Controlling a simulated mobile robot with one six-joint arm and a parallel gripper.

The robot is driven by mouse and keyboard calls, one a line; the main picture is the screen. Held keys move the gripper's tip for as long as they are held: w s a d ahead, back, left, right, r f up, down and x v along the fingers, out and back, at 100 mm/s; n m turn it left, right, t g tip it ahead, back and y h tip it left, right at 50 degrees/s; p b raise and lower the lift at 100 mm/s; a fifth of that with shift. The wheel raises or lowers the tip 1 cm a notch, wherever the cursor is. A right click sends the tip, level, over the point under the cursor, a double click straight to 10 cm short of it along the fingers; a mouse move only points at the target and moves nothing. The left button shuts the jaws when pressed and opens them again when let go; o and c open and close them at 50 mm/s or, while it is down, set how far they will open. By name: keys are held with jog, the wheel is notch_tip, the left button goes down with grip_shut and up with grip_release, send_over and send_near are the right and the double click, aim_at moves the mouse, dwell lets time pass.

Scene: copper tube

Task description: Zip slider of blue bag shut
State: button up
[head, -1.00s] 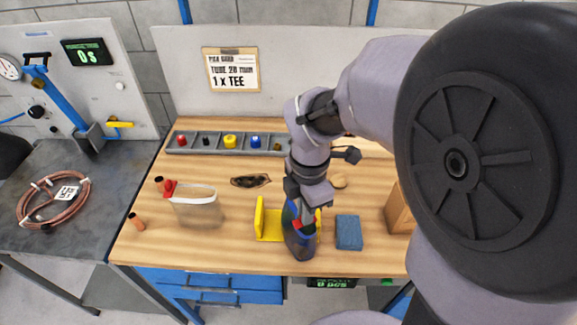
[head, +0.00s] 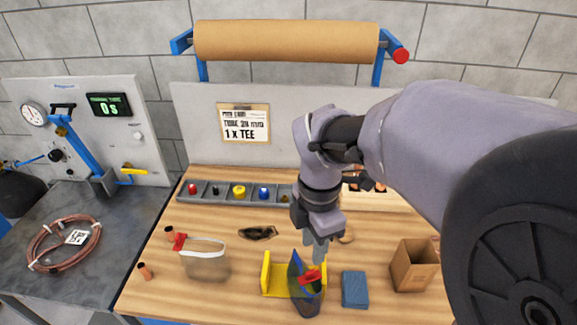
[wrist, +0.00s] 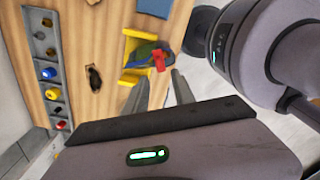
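The blue bag (head: 306,302) stands upright in a yellow holder (head: 267,277), its blue edge toward the left. Its red zip slider (head: 311,275) is at the top of the bag, right of the blue edge; it also shows in the wrist view (wrist: 158,62). My gripper (head: 317,262) points down just above the slider. In the wrist view, the two fingers of my gripper (wrist: 161,76) are apart, with the slider showing near and between their tips. I cannot tell if a finger touches it. Part of the zip line is hidden.
A clear bag (head: 206,264) with a red slider stands to the left. A blue block (head: 354,290) and a cardboard box (head: 414,267) are to the right. A grey parts tray (head: 215,193) lies behind, with a dark item (head: 258,233) before it.

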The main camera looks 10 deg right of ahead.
notch_tip(320, 180, up, 8)
jog(key=p, duration=0.2)
send_over(310, 271)
jog(key=shift+s, duration=0.1)
notch_tip(310, 271, down, 18)
jog(key=b, duration=1.1)
jog(key=shift+r, duration=0.25)
grip_shut()
